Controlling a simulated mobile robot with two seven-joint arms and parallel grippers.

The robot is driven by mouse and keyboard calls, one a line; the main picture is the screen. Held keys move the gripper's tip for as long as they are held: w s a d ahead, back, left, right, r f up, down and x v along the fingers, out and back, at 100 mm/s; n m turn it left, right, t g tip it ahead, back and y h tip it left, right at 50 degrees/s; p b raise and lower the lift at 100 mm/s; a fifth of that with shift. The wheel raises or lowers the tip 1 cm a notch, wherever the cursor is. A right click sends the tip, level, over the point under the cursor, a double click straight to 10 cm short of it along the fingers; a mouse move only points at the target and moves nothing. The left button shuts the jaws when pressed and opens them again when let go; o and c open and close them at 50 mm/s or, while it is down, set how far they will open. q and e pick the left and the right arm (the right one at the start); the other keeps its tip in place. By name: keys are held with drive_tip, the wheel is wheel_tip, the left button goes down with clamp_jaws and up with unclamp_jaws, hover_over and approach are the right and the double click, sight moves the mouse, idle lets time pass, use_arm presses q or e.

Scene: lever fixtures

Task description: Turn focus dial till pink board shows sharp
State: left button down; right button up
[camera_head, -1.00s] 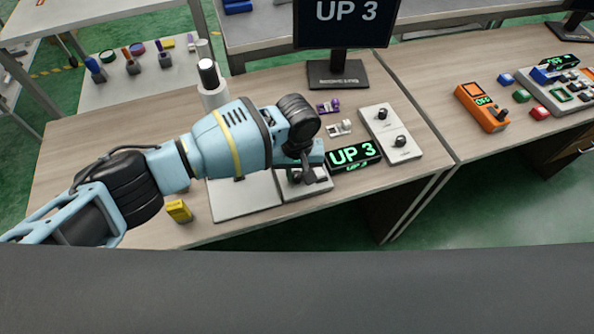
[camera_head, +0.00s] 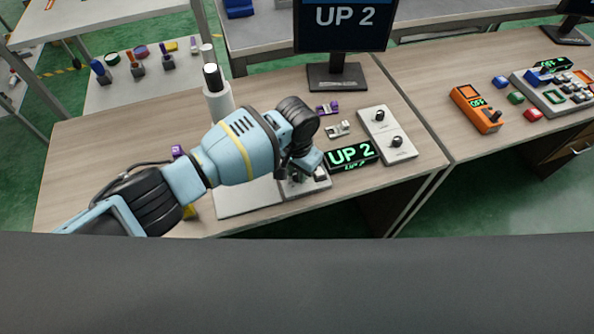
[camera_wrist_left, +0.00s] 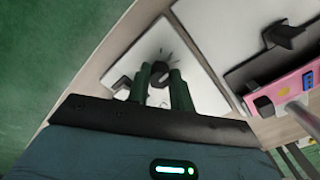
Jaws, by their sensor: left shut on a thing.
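My left gripper (camera_head: 298,178) is at the pale panel (camera_head: 318,184) near the table's front edge. In the left wrist view its two green fingers (camera_wrist_left: 160,86) are closed around a dark round dial (camera_wrist_left: 159,71) with tick marks beside it on the white plate (camera_wrist_left: 204,84). The pink board (camera_wrist_left: 286,92) is at the right of that view, with a blue square on it; the wrist picture is soft, so its sharpness is hard to judge. In the head view I cannot make out the pink board. My right gripper is not in view.
A small display (camera_head: 351,156) and a monitor (camera_head: 343,17) both read UP 2. A two-knob panel (camera_head: 387,134) stands to the right. A white cylinder (camera_head: 218,100) stands behind my arm. An orange device (camera_head: 475,109) is farther right.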

use_arm(q)
drive_tip(key=m, duration=0.4)
drive_tip(key=shift+m, duration=0.3)
drive_tip(key=m, duration=0.5)
idle(0.3)
drive_tip(key=c, duration=1.2)
unclamp_jaws()
drive_tip(key=shift+c, duration=0.2)
